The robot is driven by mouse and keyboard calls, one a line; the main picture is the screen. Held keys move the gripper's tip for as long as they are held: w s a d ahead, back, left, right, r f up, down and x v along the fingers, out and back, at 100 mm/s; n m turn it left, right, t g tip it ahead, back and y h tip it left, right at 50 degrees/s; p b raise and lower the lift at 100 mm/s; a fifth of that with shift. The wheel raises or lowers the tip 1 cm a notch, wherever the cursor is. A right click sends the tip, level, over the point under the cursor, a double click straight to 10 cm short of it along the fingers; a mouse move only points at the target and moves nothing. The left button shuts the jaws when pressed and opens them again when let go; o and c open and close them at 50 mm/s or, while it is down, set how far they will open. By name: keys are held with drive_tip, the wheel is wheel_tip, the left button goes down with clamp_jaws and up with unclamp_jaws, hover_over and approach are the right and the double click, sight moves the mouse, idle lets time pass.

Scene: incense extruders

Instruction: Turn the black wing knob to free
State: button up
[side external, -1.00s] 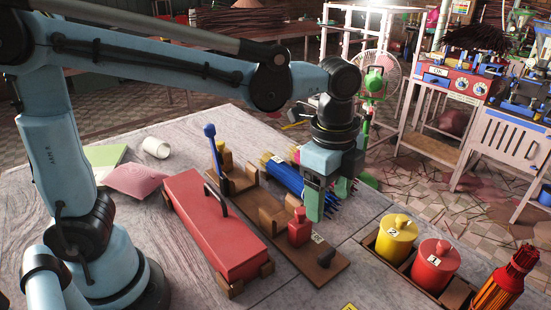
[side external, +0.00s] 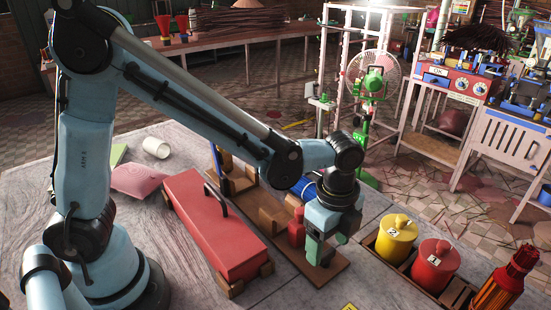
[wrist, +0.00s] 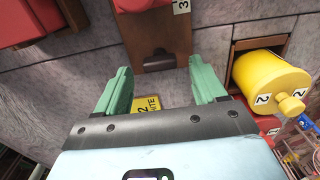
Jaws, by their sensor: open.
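The black wing knob (wrist: 158,62) sits at the near end of a brown wooden board (wrist: 158,22), seen in the wrist view. My gripper (wrist: 163,82) is open, with its two green fingers apart and pointing at that end of the board. The knob lies between the lines of the fingers, near the tips; I cannot tell whether either finger touches it. In the side view my gripper (side external: 327,252) is low over the board's end and hides the knob. A red block (side external: 297,228) stands on the board just behind it.
A long red box with a black handle (side external: 215,222) lies left of the board. To the right, a wooden rack holds a yellow canister (side external: 396,240) marked 2 and a red canister (side external: 436,265) marked 1. A yellow tag (wrist: 147,105) lies on the table below the fingers.

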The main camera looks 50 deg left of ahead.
drive_tip(key=shift+f, duration=0.9)
drive_tip(key=c, duration=1.1)
